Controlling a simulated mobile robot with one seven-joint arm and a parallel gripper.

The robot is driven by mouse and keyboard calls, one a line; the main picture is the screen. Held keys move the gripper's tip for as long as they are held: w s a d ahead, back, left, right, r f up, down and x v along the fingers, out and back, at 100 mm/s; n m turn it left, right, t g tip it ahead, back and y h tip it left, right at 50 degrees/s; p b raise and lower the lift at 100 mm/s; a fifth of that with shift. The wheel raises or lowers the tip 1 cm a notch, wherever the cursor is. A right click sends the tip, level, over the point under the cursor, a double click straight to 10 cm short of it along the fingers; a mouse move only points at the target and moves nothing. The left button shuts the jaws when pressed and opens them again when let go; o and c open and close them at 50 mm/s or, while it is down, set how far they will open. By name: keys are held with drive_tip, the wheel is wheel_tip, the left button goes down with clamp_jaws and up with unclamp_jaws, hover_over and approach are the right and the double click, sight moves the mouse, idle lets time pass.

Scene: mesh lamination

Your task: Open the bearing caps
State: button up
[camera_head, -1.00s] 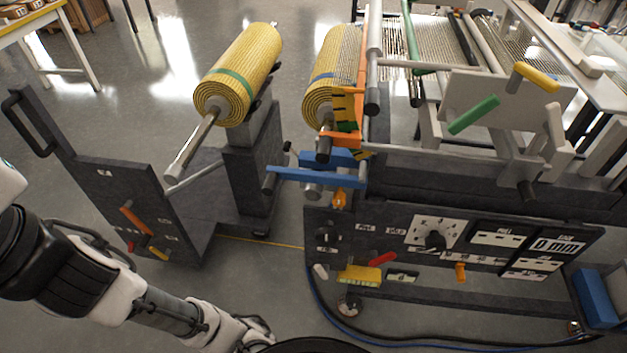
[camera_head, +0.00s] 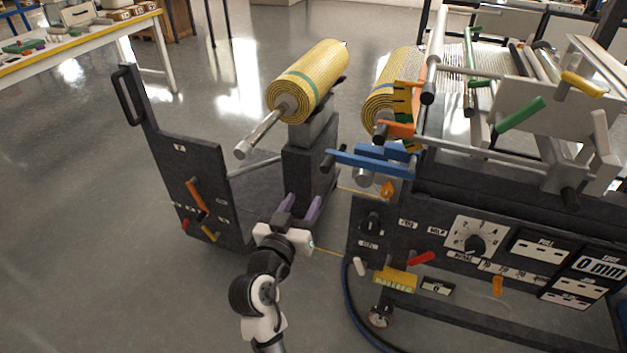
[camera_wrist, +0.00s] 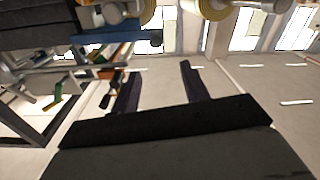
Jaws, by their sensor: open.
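My gripper (camera_head: 299,206) is in the lower middle of the head view, in front of the dark cart. Its two purple-tinted fingers are apart with nothing between them. The fingers also show dark in the wrist view (camera_wrist: 160,88). On the machine's left end, blue bars (camera_head: 372,163) and an orange bracket (camera_head: 398,129) sit by the shaft end of a yellow mesh roll (camera_head: 388,98). A blue bar also shows at the upper left of the wrist view (camera_wrist: 105,37). I cannot tell for sure which of these parts are the bearing caps. My gripper touches none of them.
The dark cart (camera_head: 190,170) carries another yellow roll (camera_head: 310,80) on a shaft sticking out toward me. The machine's control panel (camera_head: 480,245) fills the lower right, with a dark blue cable (camera_head: 350,305) on the floor. The floor at left (camera_head: 80,240) is clear.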

sight(325, 170)
drive_tip(key=p+x, duration=0.1)
drive_tip(key=x, duration=0.3)
drive_tip(key=p+x, duration=0.1)
drive_tip(key=x, duration=0.3)
drive_tip(key=p+x, duration=0.2)
drive_tip(key=x, duration=0.2)
drive_tip(key=shift+w+d+f, duration=0.1)
drive_tip(key=shift+d+f, duration=0.15)
drive_tip(key=shift+d, duration=0.1)
drive_tip(key=shift+x, duration=0.8)
drive_tip(key=shift+f, duration=0.15)
drive_tip(key=shift+c, duration=0.2)
clamp_jaws()
